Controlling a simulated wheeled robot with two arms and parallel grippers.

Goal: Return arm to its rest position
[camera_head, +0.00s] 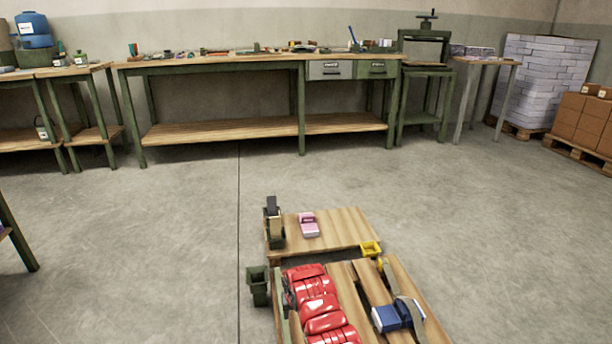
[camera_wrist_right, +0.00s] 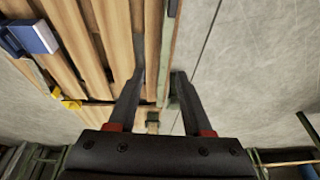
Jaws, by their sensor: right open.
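My right arm (camera_head: 322,308), with glossy red segments, reaches over the left part of the slatted wooden table (camera_head: 348,285). My right gripper (camera_head: 287,294) shows as a small dark shape at its left side, partly hidden by the arm. In the right wrist view my right gripper (camera_wrist_right: 159,74) has its two dark fingers apart with nothing held between them. The fingers are above the table's long edge; how high I cannot tell. My left gripper is not in view.
A pink item (camera_head: 309,225) lies on the far board. A dark green bin (camera_head: 258,287) hangs at the left edge. Open concrete floor (camera_head: 150,240) separates this from the workbench (camera_head: 220,69).

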